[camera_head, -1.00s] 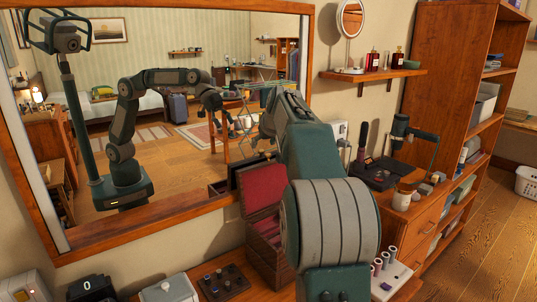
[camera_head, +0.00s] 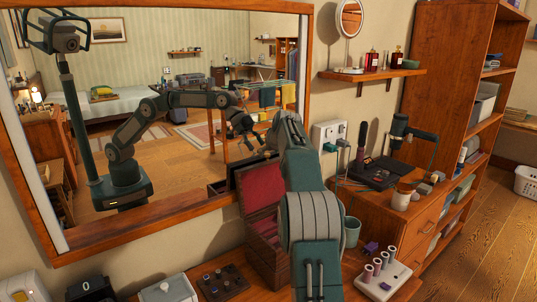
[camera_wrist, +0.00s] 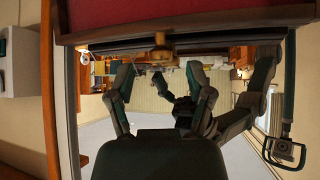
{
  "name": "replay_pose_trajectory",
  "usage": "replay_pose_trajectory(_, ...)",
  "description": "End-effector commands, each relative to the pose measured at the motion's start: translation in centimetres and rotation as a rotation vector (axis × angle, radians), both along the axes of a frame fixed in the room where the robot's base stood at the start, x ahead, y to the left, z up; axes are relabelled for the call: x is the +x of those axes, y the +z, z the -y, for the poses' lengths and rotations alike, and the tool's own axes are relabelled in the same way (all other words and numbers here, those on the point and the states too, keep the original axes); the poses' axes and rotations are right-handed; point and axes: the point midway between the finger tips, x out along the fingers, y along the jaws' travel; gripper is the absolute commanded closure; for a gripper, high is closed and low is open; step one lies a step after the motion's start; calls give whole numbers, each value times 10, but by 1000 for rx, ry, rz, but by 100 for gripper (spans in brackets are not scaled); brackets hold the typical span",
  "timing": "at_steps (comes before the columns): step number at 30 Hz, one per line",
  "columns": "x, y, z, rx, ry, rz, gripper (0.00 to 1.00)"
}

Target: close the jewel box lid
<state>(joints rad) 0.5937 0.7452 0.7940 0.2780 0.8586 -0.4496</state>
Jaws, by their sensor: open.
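The jewel box (camera_head: 266,262) is a dark reddish-brown wooden box on the dresser below the mirror. Its lid (camera_head: 262,188) stands open, tilted up towards the mirror, with red lining facing out. The lid's red lining (camera_wrist: 200,14) and dark edge cross the top of the wrist view, with a brass-coloured knob or clasp (camera_wrist: 160,58) at the edge. My gripper (camera_wrist: 158,84) is open and empty, its two fingers spread below that edge; contact cannot be told. In the head view my arm hides the gripper, but its reflection shows in the mirror.
The large framed mirror (camera_head: 175,222) stands behind the box. A dark tray (camera_head: 222,283) and a grey box (camera_head: 168,289) are left of it. A teal cup (camera_head: 351,232) and a white rack with rolls (camera_head: 383,281) stand to the right. A wall outlet (camera_head: 329,134) is beyond my arm.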

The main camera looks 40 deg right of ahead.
Motion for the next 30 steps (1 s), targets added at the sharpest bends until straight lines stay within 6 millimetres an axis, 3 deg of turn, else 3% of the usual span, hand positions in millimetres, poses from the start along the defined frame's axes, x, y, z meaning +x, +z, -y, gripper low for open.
replay_pose_trajectory(14, 11, -11, 3, 0, -1, 1, 33)
replay_pose_trajectory(17, 11, -11, 3, 0, -1, 1, 73)
replay_pose_trajectory(18, 11, -11, 3, 0, -1, 1, 90)
replay_pose_trajectory(19, 11, -11, 3, 0, -1, 1, 100)
replay_pose_trajectory(30, 10, -11, 3, -1, -1, 13, 100)
